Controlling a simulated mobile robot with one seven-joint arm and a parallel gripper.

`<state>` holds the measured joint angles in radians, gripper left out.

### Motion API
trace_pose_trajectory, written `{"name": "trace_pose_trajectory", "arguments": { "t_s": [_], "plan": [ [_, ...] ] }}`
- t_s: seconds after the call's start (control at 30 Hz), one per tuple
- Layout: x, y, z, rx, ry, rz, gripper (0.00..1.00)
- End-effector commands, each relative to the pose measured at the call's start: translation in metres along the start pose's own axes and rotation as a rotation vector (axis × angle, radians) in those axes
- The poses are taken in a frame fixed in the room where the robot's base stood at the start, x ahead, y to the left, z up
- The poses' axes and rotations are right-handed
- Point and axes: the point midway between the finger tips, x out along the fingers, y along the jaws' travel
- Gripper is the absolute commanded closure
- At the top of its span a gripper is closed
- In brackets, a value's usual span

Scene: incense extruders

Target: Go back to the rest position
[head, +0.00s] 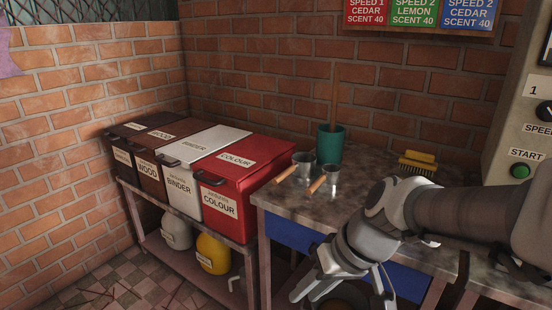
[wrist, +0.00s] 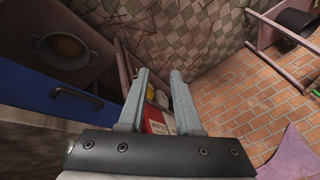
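My gripper (head: 341,290) points down in front of the metal worktable in the head view, near its blue drawer front. In the wrist view my gripper (wrist: 158,80) shows two parallel grey fingers with a clear gap and nothing between them, so it is open and empty. My arm reaches in from the right side of the head view.
The metal worktable (head: 290,203) holds two scoops, a green pot (head: 330,143) and a yellow brush (head: 417,162). Labelled bins, including the red COLOUR bin (head: 232,205), stand left. A machine with a START button (head: 520,171) is at right. Tiled floor (wrist: 200,30) is open below.

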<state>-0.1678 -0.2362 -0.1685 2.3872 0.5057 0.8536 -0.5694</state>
Motion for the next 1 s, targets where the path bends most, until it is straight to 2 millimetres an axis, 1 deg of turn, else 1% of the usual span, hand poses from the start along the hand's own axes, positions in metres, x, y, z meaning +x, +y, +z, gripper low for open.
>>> {"name": "trace_pose_trajectory", "arguments": {
  "t_s": [0.03,0.2,0.53,0.6,0.77,1.0],
  "plan": [
    [-0.014,0.001,0.006,0.004,0.024,0.036,0.67],
    [-0.050,0.011,0.028,0.047,0.089,0.177,0.67],
    [-0.105,0.033,0.063,0.149,0.247,0.442,0.67],
    [-0.126,0.026,0.056,0.154,0.243,0.445,0.67],
    [-0.156,0.014,0.046,0.153,0.240,0.441,0.67],
    [-0.213,-0.008,0.028,0.152,0.240,0.440,0.67]
  ]
}}
